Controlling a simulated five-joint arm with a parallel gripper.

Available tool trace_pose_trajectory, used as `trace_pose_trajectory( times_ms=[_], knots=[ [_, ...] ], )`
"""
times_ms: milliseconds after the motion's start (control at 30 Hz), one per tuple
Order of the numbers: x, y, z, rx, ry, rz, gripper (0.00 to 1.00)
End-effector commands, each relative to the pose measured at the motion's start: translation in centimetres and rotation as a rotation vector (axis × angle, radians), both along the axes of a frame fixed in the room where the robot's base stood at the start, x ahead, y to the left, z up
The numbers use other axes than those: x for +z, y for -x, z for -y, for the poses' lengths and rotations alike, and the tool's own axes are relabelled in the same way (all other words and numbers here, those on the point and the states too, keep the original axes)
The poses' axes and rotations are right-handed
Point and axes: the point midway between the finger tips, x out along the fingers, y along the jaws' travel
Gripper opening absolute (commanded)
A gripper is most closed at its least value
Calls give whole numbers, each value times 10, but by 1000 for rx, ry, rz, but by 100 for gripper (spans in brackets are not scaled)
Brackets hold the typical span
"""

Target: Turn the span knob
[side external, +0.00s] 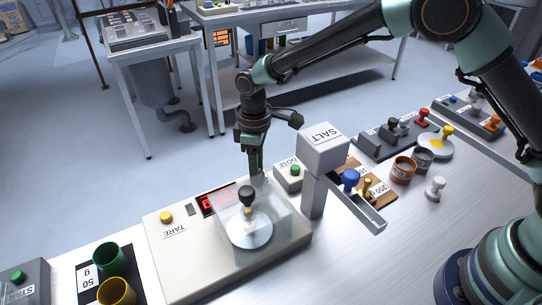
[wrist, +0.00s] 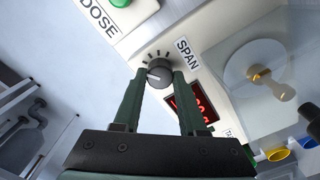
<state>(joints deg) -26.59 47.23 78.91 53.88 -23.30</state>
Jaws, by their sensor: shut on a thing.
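The span knob (wrist: 158,74) is a dark round dial with a white pointer line, beside the SPAN label (wrist: 186,52) in the wrist view. Tick marks fan around its upper side. My gripper (wrist: 159,77) is shut on the knob, one finger on each side of it. In the side view my gripper (side external: 254,172) points straight down at the back edge of the white scale (side external: 168,255). There the knob is hidden behind the scale's clear cover and my fingers. The red display (side external: 207,202) is partly blocked from view.
The SALT hopper (side external: 322,150) and the DOSE box (side external: 289,175) are close on the right. The yellow TARE button (side external: 166,217) is left.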

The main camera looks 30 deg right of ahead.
Motion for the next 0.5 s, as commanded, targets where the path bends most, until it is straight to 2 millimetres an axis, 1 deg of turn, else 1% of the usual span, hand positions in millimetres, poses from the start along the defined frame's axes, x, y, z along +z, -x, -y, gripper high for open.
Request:
trace_pose_trajectory(
  times_ms=[200, 500],
  knots=[
    [1, 0, 0, -68, 0, 0, 0],
    [1, 0, 0, -86, -1, 1, 0]
  ],
)
